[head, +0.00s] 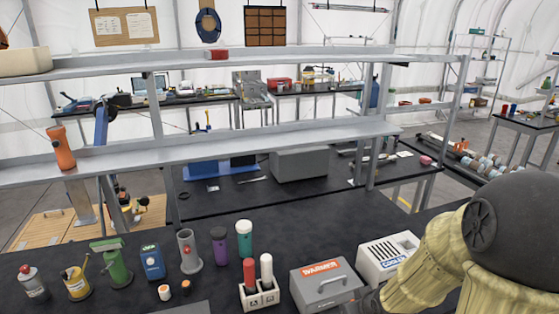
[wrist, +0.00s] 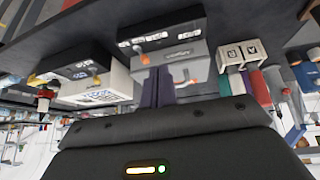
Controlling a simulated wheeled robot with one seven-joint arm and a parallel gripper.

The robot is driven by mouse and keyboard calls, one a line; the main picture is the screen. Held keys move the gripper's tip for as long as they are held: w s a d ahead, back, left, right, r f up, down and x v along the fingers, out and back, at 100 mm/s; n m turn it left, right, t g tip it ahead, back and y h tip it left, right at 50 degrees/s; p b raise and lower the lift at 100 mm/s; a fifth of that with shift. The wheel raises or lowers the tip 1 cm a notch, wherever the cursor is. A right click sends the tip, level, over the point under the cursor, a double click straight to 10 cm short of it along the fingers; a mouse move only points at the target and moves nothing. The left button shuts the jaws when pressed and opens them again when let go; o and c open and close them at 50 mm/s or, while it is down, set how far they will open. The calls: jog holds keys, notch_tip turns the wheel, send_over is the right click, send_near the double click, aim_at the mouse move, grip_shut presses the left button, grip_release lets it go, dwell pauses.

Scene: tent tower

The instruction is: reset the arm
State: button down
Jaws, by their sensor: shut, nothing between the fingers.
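My gripper (wrist: 158,78) shows in the wrist view as two dark fingers close together, with nothing held between them. The wrist picture looks upside down. Behind the fingertips is the grey warmer box, which also stands on the black bench in the head view (head: 325,284). In the head view my arm fills the lower right corner, and the gripper's fingertips cannot be made out there.
The white cooler box (head: 385,260) stands right of the warmer, close to my arm. A white holder (head: 262,297) with a red and a white tube stands left of it. Several bottles and a green stand (head: 112,262) are further left. Shelves (head: 230,143) rise behind the bench.

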jog(key=s+a+r+m+g, duration=0.1)
jog(key=s+g, duration=0.1)
jog(key=s, duration=0.2)
jog(key=s+a+r+m+g, duration=0.1)
jog(key=s+a+r, duration=0.1)
jog(key=s, duration=0.3)
jog(key=shift+a+r+m+g+h, duration=0.25)
jog(key=shift+a+m+g+h, duration=0.05)
jog(key=shift+g, duration=0.1)
jog(key=shift+w, duration=0.15)
